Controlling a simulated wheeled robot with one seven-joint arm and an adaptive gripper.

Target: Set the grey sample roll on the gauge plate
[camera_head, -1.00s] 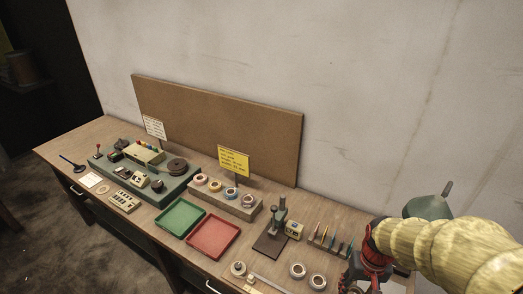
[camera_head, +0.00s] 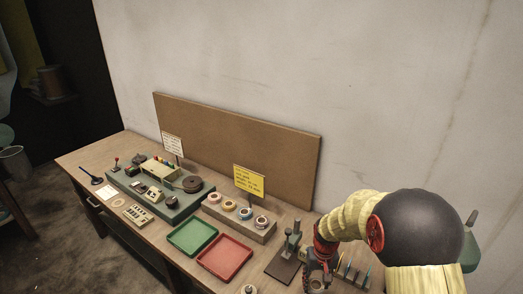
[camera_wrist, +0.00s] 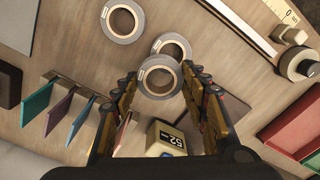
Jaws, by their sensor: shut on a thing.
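My gripper (camera_wrist: 158,75) is shut on a grey roll (camera_wrist: 160,95) with a pale core, held between its fingertips in the wrist view. Two similar grey rolls lie on the table, one close beside the held roll (camera_wrist: 184,38) and one farther off (camera_wrist: 122,39). A gauge stand on a dark plate (camera_head: 281,266) is just left of my gripper. A yellow box with a number display (camera_wrist: 168,138) shows beneath my gripper in the wrist view.
Upright coloured cards (camera_wrist: 58,108) stand in a row beside my gripper. A ruler strip (camera_wrist: 232,22) and a round knob-like piece (camera_wrist: 306,66) lie on the other side. Green (camera_head: 192,237) and red trays (camera_head: 225,257) and a roll block (camera_head: 237,227) are farther left.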

